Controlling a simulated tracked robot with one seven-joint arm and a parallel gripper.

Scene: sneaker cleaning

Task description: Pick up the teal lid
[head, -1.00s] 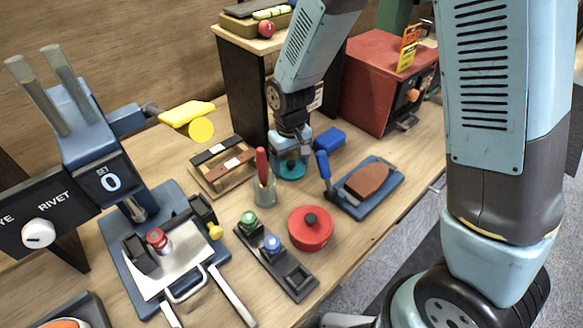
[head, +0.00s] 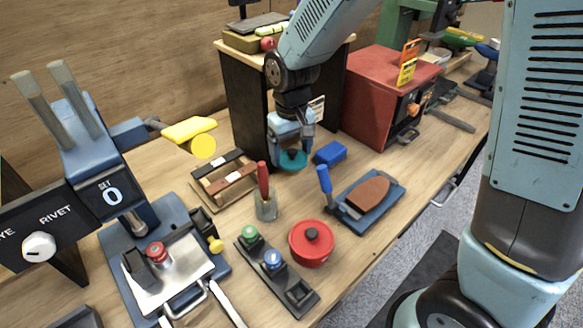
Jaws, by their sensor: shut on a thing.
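The teal lid (head: 292,161) is a small round piece in the middle of the head view, right at the tips of my gripper (head: 291,151). My gripper points down and is shut on the teal lid. The lid appears slightly above the bench, though the gap beneath it is hard to judge. The fingers cover the lid's top, so the exact grip is partly hidden.
A blue block (head: 330,152) lies close to the right of the lid. A glass jar with a red-handled tool (head: 265,206) stands in front. A black cabinet (head: 240,105) and a red box (head: 385,100) stand behind. A red lidded pot (head: 311,243) is nearer.

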